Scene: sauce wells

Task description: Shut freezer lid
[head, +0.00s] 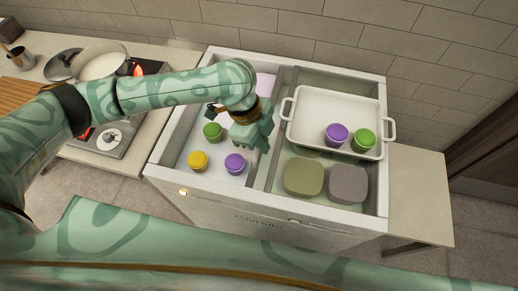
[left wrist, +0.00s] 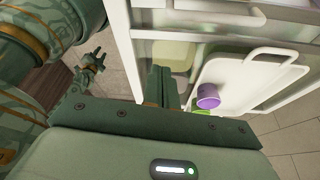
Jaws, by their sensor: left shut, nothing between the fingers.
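The white chest freezer (head: 165,160) stands in front of me with its top showing two bays side by side. The divider (head: 273,165) runs between the bays. I cannot clearly make out a lid panel or whether glass covers either bay. My left gripper (head: 264,146) is shut and empty, above the freezer near the divider. In the left wrist view its shut fingers (left wrist: 163,88) point toward the freezer, left of the white tray (left wrist: 230,72). Whether they touch anything is unclear. My right gripper (left wrist: 94,62) shows small in the left wrist view, away from the freezer.
The left bay holds green (head: 212,131), yellow (head: 198,161) and purple (head: 235,163) tubs. The right bay shows a white tray (head: 306,105) with purple and green tubs, plus olive (head: 304,177) and grey (head: 348,183) blocks. A stove with a pot (head: 100,65) is left; a bare counter (head: 420,190) is right.

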